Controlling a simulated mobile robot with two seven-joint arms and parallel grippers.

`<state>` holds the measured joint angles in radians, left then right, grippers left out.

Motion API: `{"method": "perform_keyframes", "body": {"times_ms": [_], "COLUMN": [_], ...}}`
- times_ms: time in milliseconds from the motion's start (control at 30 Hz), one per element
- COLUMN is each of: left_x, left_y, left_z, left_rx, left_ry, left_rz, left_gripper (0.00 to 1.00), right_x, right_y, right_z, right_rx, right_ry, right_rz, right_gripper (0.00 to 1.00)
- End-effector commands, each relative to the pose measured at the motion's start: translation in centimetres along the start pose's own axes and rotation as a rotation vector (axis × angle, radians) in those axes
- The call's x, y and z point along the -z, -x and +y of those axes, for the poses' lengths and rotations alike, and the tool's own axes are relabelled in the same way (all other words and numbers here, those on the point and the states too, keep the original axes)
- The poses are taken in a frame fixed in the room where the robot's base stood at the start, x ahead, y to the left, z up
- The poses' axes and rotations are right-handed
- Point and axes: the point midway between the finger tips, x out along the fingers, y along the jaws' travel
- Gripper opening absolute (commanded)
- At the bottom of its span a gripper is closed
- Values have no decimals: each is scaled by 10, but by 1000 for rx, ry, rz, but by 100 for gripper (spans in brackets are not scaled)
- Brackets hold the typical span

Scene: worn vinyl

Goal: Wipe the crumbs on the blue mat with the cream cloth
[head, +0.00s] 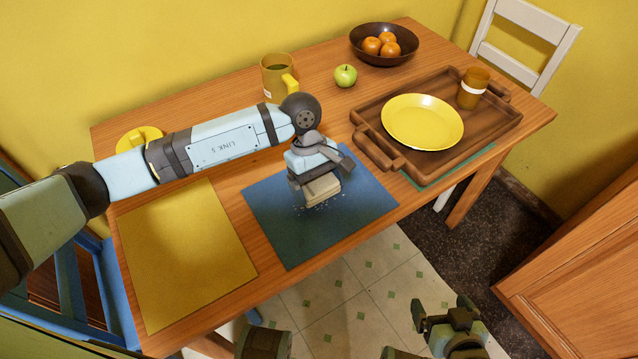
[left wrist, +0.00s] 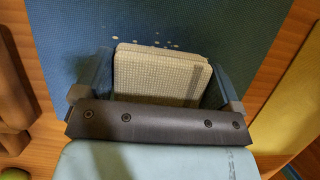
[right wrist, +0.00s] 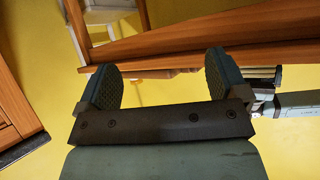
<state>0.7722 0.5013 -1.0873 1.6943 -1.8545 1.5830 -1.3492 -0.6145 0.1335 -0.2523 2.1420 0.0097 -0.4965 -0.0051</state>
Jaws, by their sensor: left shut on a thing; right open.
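The blue mat (head: 280,235) lies on the wooden table near its front edge. The folded cream cloth (head: 322,191) is held between the fingers of my left gripper (head: 316,186), over the middle of the mat. In the left wrist view the cloth (left wrist: 160,75) fills the space between both fingers. Whether it touches the mat I cannot tell. Pale crumbs (head: 334,203) lie on the mat around the cloth, and several crumbs (left wrist: 155,42) show just beyond its edge in the left wrist view. My right gripper (head: 447,312) is open and empty, off the table's front edge above the floor.
A yellow mat (head: 185,250) lies left of the blue mat. A wooden tray (head: 375,145) with a yellow plate (head: 422,120) and a cup (head: 473,92) stands to the right. A mug (head: 277,78), green apple (head: 345,75) and bowl of oranges (head: 365,55) stand behind.

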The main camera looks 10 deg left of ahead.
Motion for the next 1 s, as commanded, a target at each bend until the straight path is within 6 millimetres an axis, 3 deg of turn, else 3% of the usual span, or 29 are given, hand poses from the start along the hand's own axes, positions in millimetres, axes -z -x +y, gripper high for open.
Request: {"method": "perform_keyframes", "body": {"times_ms": [533, 1000], "left_x": [2, 39], "left_y": [0, 12], "left_z": [1, 18], "left_rx": [-1, 0], "left_ry": [0, 0], "left_rz": [0, 1], "left_gripper": [68, 68], "right_x": [-6, -35], "right_y": [-4, -22], "right_z": [0, 2], "right_rx": [0, -1], "right_ry": [1, 0], "right_rz": [3, -2], "right_gripper": [92, 92]}}
